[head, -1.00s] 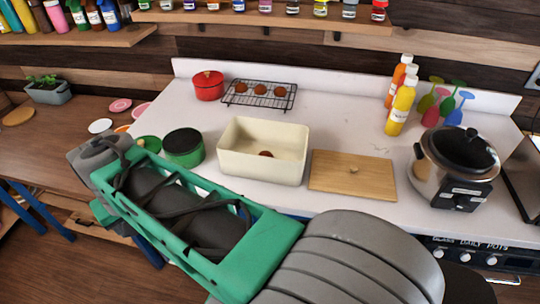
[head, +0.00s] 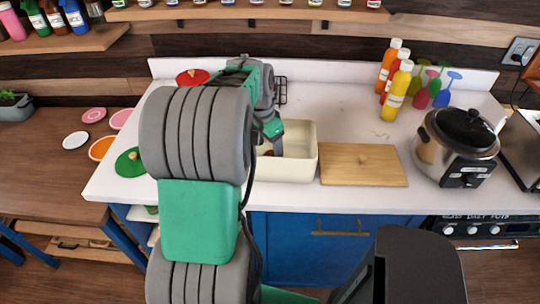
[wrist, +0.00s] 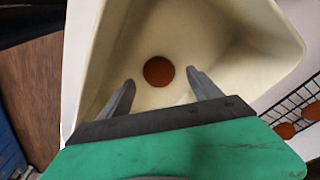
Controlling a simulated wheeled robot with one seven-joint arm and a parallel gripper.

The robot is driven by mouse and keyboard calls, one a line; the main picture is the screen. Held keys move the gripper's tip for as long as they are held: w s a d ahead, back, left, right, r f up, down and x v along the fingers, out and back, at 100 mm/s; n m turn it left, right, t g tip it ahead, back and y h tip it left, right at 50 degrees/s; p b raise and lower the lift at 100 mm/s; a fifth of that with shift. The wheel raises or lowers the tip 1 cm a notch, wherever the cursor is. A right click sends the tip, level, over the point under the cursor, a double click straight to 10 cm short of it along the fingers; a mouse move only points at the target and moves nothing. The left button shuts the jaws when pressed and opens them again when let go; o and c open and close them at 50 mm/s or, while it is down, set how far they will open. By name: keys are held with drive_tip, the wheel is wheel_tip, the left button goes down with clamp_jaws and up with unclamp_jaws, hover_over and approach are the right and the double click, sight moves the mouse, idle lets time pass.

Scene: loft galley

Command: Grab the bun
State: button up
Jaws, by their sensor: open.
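A round brown bun (wrist: 158,71) lies on the floor of the cream bin (head: 301,168). In the head view my arm hides most of the bun. In the wrist view my gripper (wrist: 160,80) is open and empty, pointing down into the bin. Its two fingertips appear on either side of the bun in the picture, with no contact visible. How far they are above it I cannot tell. The bin wall (wrist: 84,60) shows around the fingers.
A black wire rack (wrist: 290,115) with more brown rounds stands beside the bin, mostly hidden in the head view. A red pot (head: 190,77), bottles (head: 397,92) and a cooker (head: 457,145) stand on the white counter.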

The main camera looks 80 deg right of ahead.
sight(271, 153)
drive_tip(key=f, duration=0.3)
drive_tip(key=shift+s+d, duration=0.2)
drive_tip(key=shift+s, duration=0.05)
drive_tip(key=c, duration=1.4)
